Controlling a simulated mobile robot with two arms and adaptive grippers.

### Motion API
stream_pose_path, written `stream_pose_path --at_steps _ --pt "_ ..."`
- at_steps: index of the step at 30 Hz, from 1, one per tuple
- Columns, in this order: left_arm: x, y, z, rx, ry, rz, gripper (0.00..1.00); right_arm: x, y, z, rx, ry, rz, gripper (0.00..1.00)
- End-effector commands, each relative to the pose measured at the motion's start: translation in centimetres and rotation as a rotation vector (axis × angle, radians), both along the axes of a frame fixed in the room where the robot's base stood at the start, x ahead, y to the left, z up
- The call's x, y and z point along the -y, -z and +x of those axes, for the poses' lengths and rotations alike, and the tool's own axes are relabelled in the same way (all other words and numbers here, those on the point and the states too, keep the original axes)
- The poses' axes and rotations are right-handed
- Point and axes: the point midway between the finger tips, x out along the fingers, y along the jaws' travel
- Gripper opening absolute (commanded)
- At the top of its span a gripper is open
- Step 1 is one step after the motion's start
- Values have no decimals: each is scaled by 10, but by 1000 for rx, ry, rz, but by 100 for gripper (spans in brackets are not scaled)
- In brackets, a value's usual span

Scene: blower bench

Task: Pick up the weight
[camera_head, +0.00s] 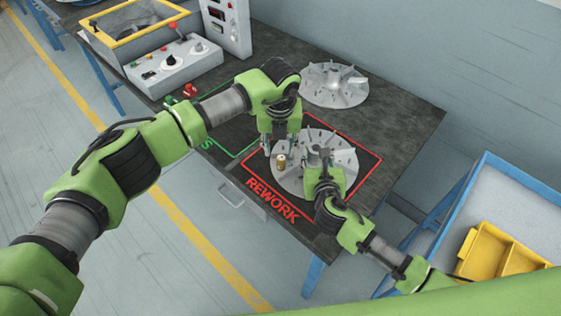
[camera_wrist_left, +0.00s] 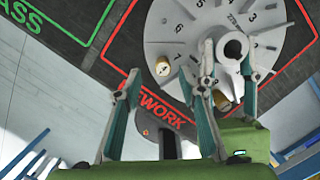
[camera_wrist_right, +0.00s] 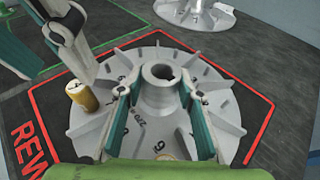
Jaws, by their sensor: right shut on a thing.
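A small brass weight (camera_head: 281,161) stands on the grey bladed impeller (camera_head: 290,185) near its left rim. It also shows in the left wrist view (camera_wrist_left: 163,66) and right wrist view (camera_wrist_right: 82,97). My left gripper (camera_head: 279,149) is open above the weight; its fingers are spread in the left wrist view (camera_wrist_left: 155,95), with the weight beyond the gap. My right gripper (camera_wrist_right: 156,92) is shut on the impeller's central hub (camera_wrist_right: 158,76). A second brass piece (camera_wrist_left: 222,100) is partly hidden by my right gripper in the left wrist view.
The impeller lies on the red-outlined REWORK area (camera_head: 272,200) of the dark bench. Another impeller (camera_head: 334,84) lies behind it. A control box (camera_head: 174,65) stands back left. A blue-framed cart with a yellow bin (camera_head: 490,250) is at right.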

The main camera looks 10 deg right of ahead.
Motion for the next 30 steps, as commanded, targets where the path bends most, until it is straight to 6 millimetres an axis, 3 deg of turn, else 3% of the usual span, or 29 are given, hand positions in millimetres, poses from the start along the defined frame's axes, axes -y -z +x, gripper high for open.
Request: stream_pose_path --at_steps 12,20,24,30 --pt "3 51 3 -2 -2 -1 37 4 4 -1 -8 7 -6 0" --pt "3 53 4 0 -2 -1 37 4 5 -1 -8 7 -6 0" --pt "3 53 4 0 -2 -2 14 4 5 -1 -8 7 -6 0" --pt "3 53 4 0 -2 -2 11 4 5 -1 -8 7 -6 0"
